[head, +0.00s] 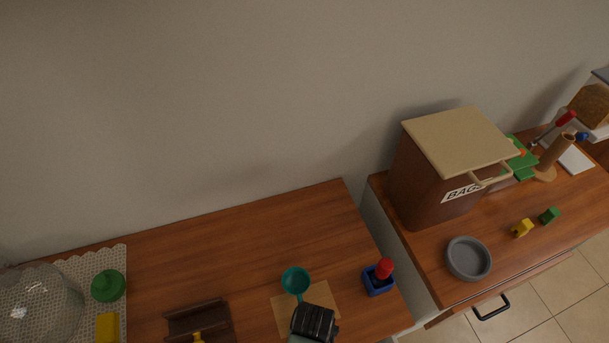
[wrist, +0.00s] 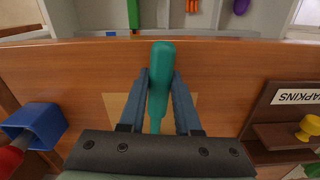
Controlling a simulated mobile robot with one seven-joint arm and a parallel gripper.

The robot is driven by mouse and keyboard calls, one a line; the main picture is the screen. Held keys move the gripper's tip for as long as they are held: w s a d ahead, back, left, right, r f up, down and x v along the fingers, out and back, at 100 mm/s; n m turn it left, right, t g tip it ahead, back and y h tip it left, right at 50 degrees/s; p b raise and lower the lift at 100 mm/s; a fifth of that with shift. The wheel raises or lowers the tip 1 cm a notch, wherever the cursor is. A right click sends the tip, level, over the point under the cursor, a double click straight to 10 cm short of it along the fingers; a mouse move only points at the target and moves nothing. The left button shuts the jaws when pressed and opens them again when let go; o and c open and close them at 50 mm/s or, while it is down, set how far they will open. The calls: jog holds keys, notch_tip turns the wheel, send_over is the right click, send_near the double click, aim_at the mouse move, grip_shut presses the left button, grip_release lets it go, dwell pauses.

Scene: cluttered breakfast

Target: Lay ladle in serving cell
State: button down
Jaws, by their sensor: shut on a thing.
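The teal ladle (head: 296,279) shows its round bowl in the head view, above a tan square mat (head: 281,318) on the wooden counter. My gripper (head: 303,302) is at the lower middle, with its dark body hiding part of the ladle. In the wrist view my gripper (wrist: 160,78) is shut on the ladle's handle (wrist: 160,58), which lies between the two blue-grey fingers and points toward the counter edge. A light grey compartmented tray (wrist: 192,28) is at the top of the wrist view, holding green, orange and purple items. I cannot tell which compartment is the serving cell.
A blue holder with a red-topped item (head: 380,280) stands right of the mat. A brown napkin holder (head: 190,322) stands to the left. A glass dome (head: 38,305) and green lidded thing (head: 108,285) are far left.

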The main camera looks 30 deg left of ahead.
jog(key=shift+r, duration=0.1)
jog(key=shift+r+p, duration=2.5)
jog(key=shift+p, duration=0.25)
jog(key=shift+f, duration=0.1)
